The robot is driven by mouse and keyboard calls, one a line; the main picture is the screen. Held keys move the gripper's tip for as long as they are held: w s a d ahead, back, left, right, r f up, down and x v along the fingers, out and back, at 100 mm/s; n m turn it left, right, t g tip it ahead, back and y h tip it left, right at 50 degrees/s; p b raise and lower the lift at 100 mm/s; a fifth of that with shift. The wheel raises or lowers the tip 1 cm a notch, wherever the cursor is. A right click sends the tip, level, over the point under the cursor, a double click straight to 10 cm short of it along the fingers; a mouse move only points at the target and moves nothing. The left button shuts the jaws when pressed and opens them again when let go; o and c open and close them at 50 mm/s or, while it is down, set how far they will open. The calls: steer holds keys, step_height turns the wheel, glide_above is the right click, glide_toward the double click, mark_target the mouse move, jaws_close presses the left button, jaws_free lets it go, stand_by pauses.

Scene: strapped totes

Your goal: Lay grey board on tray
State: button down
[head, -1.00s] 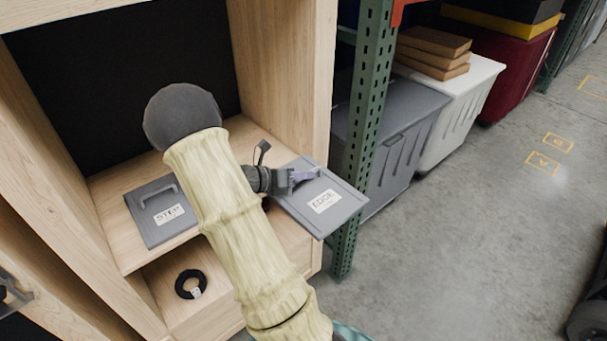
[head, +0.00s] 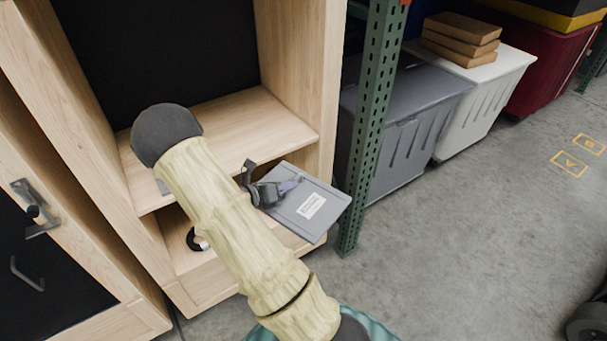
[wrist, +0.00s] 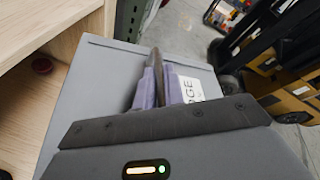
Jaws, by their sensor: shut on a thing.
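A flat grey board (head: 309,205) with a white label is held out in front of the wooden cabinet. My gripper (head: 289,186) is shut on its handle. In the wrist view the purple-grey fingers (wrist: 158,85) are closed together over the grey board (wrist: 100,85), and part of its label, "GE", shows beside them. The board is tilted in the head view and extends past the cabinet's right side. I see nothing that I can make out as a tray.
A black ring (head: 193,240) lies in the lower compartment. A green rack post (head: 371,120) stands close right of the board.

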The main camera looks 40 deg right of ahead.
steer(key=a+f+n+t+y, duration=0.1)
steer(key=a+f+n+t, duration=0.2)
steer(key=a+f, duration=0.5)
steer(key=s+a+f+n+t+y, duration=0.1)
steer(key=a+f+n+t, duration=0.3)
steer(key=a+f, duration=0.4)
steer(key=a+t+y, duration=0.1)
steer(key=a, duration=0.5)
steer(key=shift+s+a+f+n+t, duration=0.25)
steer(key=shift+s+f+n+t, duration=0.05)
steer(key=shift+t, duration=0.1)
